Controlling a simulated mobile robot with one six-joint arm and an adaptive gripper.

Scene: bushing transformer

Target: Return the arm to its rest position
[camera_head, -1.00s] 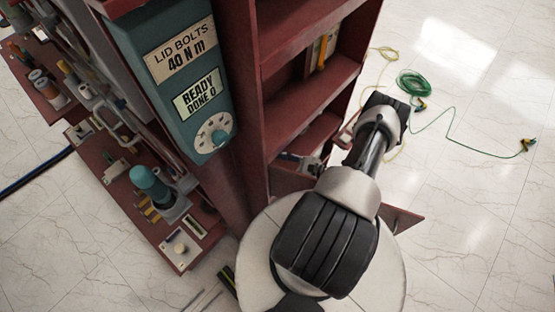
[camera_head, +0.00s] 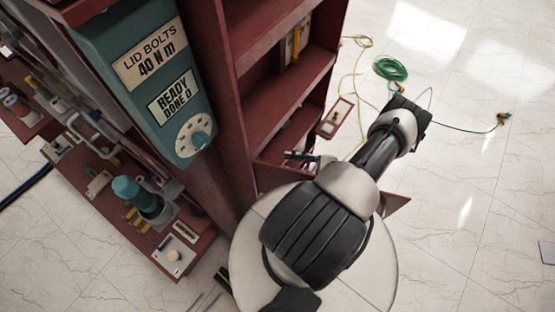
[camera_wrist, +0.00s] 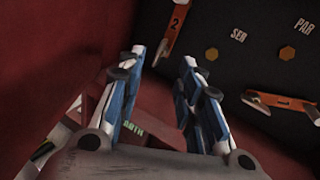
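My gripper (camera_wrist: 163,58) shows in the wrist view with its two blue-and-white fingers apart and nothing between them. Beyond the fingers are a dark panel (camera_wrist: 240,65) and dark red surfaces. In the head view my arm (camera_head: 375,155) is bent, its elbow at the right of the red cabinet (camera_head: 225,90). A small dark-and-light shape by the cabinet's lower opening may be my gripper, but its fingers cannot be made out there.
The dark panel carries an orange link marked 2 (camera_wrist: 174,28) and another orange link (camera_wrist: 285,101). A teal wrench unit (camera_head: 160,80) hangs on the cabinet's left. A green cable coil (camera_head: 390,68) lies on the floor. Floor at the right is mostly clear.

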